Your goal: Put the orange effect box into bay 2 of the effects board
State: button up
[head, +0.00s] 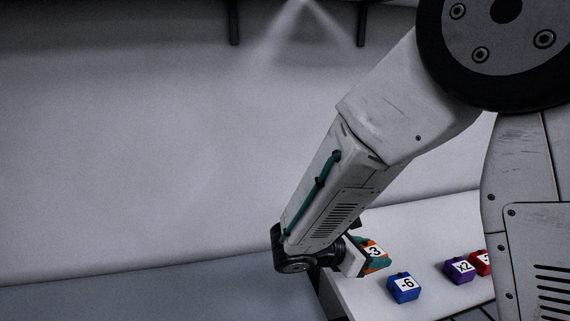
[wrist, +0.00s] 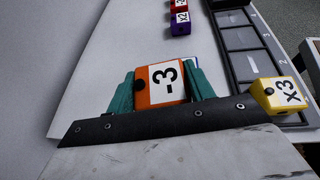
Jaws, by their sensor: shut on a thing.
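The orange effect box (wrist: 145,92), with a white label reading like -3, is between the teal fingers of my gripper (wrist: 163,82) in the wrist view. My gripper is shut on it. In the head view the orange box (head: 376,250) shows at the end of my gripper (head: 362,258), partly covered by it. The effects board (wrist: 229,19) is a dark grey tray with a row of bays and small numbers along its right rim, right of and beyond the box in the wrist view. The bays in sight look empty; the near end is partly hidden.
A yellow x3 box (wrist: 277,96) is by the board's near end; I cannot tell whether it sits in a bay. A blue -6 box (head: 404,288), a purple x2 box (head: 459,271) and a red box (head: 482,262) stand on the white table (head: 425,225). Its left part is clear.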

jog(key=w+a+n+t+y, duration=0.3)
jog(key=w+n+t+y, duration=0.6)
jog(key=w, duration=0.6)
jog(key=w+d+f+n, duration=0.1)
jog(key=w+d+n, duration=0.1)
jog(key=d, duration=0.5)
jog(key=shift+d+f, duration=0.25)
jog(key=shift+f, duration=0.1)
jog(key=shift+d, duration=0.1)
